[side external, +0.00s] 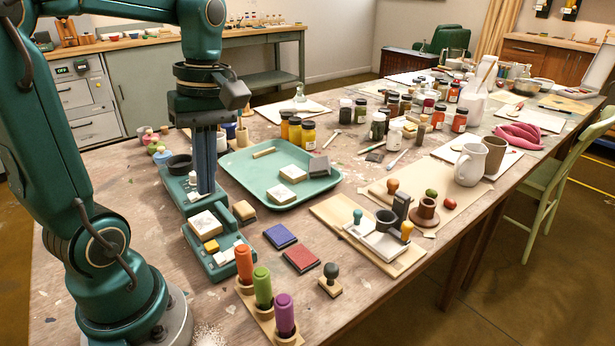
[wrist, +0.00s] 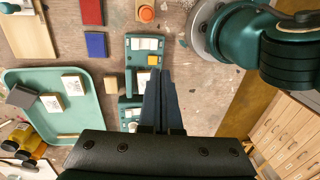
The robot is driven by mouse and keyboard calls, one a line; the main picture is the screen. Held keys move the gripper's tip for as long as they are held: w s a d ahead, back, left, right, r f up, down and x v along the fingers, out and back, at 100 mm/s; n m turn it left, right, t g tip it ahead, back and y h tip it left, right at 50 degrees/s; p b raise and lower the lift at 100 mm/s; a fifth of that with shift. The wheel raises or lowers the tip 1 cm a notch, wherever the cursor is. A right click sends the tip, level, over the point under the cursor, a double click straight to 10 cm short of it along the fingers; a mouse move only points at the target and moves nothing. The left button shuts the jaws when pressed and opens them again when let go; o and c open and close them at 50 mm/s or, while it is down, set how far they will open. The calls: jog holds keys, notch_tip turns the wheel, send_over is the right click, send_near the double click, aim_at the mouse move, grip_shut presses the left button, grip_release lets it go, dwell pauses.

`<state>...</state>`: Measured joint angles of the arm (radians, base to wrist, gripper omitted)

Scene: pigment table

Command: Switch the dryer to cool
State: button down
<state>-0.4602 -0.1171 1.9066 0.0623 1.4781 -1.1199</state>
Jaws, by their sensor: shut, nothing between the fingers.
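Two teal units stand on the table by my arm, and I cannot tell for sure which is the dryer. The near teal unit (side external: 222,258) carries a white-topped block and a yellow piece (side external: 211,246); in the wrist view the yellow piece (wrist: 153,60) lies just beyond my fingertips. The far teal unit (side external: 176,187) has a dark ring and small white parts; it partly shows in the wrist view (wrist: 122,103), left of my fingers. My gripper (side external: 206,191) is shut and empty, pointing down at the far unit's right side. Contact is unclear, and no cool marking is readable.
A green tray (side external: 240,177) with pale blocks lies to the right of the units. A blue pad (side external: 280,236), a red pad (side external: 301,258) and a rack of orange, green and purple handles (side external: 263,287) stand in front. Jars and cups crowd the far table.

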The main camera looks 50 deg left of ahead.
jog(key=shift+s+r, duration=0.1)
jog(key=shift+r, duration=0.7)
jog(key=d+f+m+t, duration=0.3)
jog(key=d+m+t, duration=0.4)
jog(key=m, duration=1.1)
jog(key=shift+d, duration=0.95)
